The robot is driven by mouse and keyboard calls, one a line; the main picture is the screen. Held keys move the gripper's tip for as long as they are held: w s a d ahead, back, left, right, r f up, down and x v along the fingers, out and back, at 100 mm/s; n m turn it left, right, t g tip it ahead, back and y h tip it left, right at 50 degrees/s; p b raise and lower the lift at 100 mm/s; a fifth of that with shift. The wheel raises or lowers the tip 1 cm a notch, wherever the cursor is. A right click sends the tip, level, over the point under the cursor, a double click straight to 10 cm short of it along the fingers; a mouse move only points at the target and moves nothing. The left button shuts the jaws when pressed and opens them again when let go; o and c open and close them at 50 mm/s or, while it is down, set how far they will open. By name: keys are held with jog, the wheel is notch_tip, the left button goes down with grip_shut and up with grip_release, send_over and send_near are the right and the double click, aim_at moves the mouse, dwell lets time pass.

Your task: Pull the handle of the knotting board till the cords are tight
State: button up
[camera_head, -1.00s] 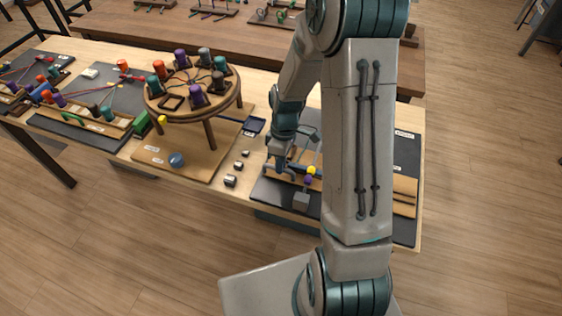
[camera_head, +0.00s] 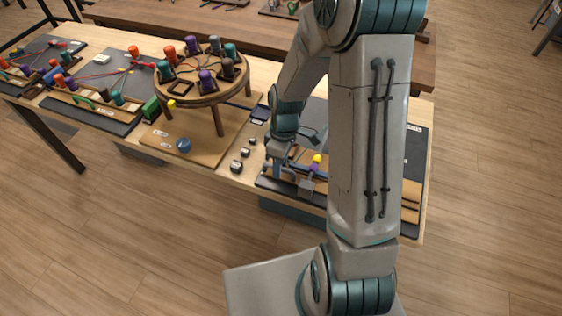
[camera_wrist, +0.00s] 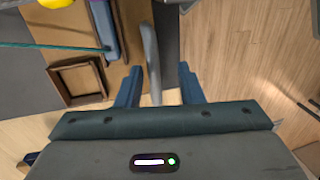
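The knotting board (camera_head: 412,165) is a dark board with wooden parts at the right end of the table, partly hidden behind my arm. A yellow knob (camera_head: 317,159) and a grey block (camera_head: 307,186) show on it. My gripper (camera_head: 278,170) is over the board's left part. In the wrist view my gripper (camera_wrist: 158,88) is open, and an upright grey bar (camera_wrist: 151,60), which looks like the handle, stands between its fingers, nearer the left one. I see gaps on both sides of the bar. A teal cord (camera_wrist: 50,45) runs at upper left, and it looks straight.
A round wooden stand (camera_head: 190,97) with several coloured bobbins stands left of the board. A wooden square frame (camera_wrist: 77,82) and a blue part (camera_wrist: 104,30) are left of my fingers. Floor lies beyond the table's front edge.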

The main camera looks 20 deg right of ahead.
jog(key=shift+w+d, duration=0.1)
jog(key=shift+r, duration=0.3)
notch_tip(320, 180, up, 13)
jog(key=w+d, duration=0.1)
jog(key=w, duration=0.1)
jog(key=shift+d+b, duration=0.25)
jog(key=shift+b, duration=0.15)
jog(key=s+r+m+t, duration=0.2)
jog(key=s+r+m, duration=0.1)
jog(key=s+m, duration=0.2)
jog(key=s+r+m+t+h, duration=0.1)
jog(key=s+r+m+t, duration=0.2)
jog(key=s, duration=0.6)
jog(key=shift+s+d+r+m, duration=0.4)
jog(key=shift+r+m, duration=0.35)
jog(key=shift+m, duration=0.65)
